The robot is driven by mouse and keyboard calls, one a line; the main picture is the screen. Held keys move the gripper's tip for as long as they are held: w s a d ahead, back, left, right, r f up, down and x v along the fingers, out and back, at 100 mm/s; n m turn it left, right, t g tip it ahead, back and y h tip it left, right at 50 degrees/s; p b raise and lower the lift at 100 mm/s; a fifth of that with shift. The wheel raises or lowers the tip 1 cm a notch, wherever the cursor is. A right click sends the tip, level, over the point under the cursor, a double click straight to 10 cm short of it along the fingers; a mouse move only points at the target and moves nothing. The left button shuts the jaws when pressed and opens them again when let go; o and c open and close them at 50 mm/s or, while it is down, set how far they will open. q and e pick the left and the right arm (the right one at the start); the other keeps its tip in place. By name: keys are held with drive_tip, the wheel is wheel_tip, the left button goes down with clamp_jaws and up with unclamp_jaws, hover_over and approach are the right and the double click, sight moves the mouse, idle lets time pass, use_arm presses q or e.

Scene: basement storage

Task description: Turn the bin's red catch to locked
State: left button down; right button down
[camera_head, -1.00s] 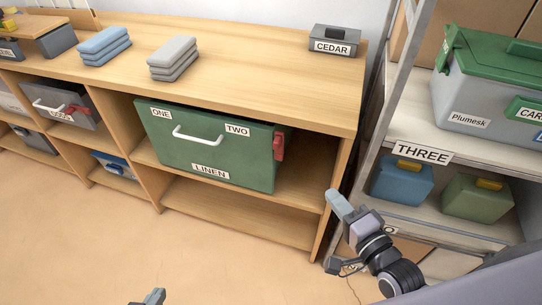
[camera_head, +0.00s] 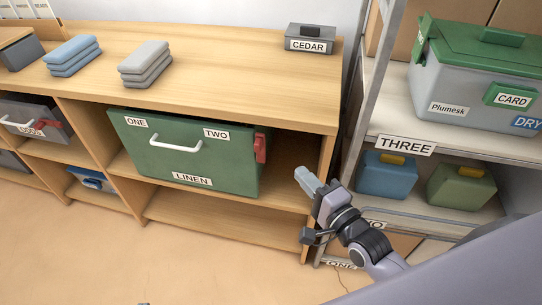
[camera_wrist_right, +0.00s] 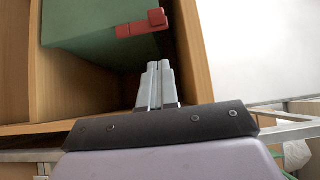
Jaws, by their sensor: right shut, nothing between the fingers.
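The green bin (camera_head: 185,165) labelled LINEN, ONE and TWO sits in the upper compartment of the wooden shelf, with a white handle on its front. Its red catch (camera_head: 260,147) is on the right side near the front edge. The catch also shows in the right wrist view (camera_wrist_right: 141,25), where it looks bent, with one part along the bin and a block at its end. My right gripper (camera_head: 305,180) is shut and empty, in front of the shelf, below and right of the catch and apart from it. In the wrist view its fingertips (camera_wrist_right: 158,66) point toward the bin's side. My left gripper is not in view.
A wooden upright (camera_head: 321,165) closes the compartment on the right, leaving a gap beside the bin. A metal rack (camera_head: 430,175) with blue and green boxes stands further right. A grey bin with a red catch (camera_head: 52,128) sits at left.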

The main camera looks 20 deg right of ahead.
approach(262, 146)
drive_tip(key=w+d, duration=0.2)
drive_tip(key=w, duration=0.1)
drive_tip(key=shift+w+a+r+b, duration=0.15)
drive_tip(key=shift+w+a, duration=0.25)
drive_tip(key=shift+a, duration=0.2)
drive_tip(key=shift+w+a+b, duration=0.15)
drive_tip(key=shift+w+a, duration=0.2)
drive_tip(key=shift+a, duration=0.25)
drive_tip(key=shift+w+a+r+b, duration=0.15)
drive_tip(key=shift+w+a, duration=0.25)
drive_tip(key=shift+a, duration=0.25)
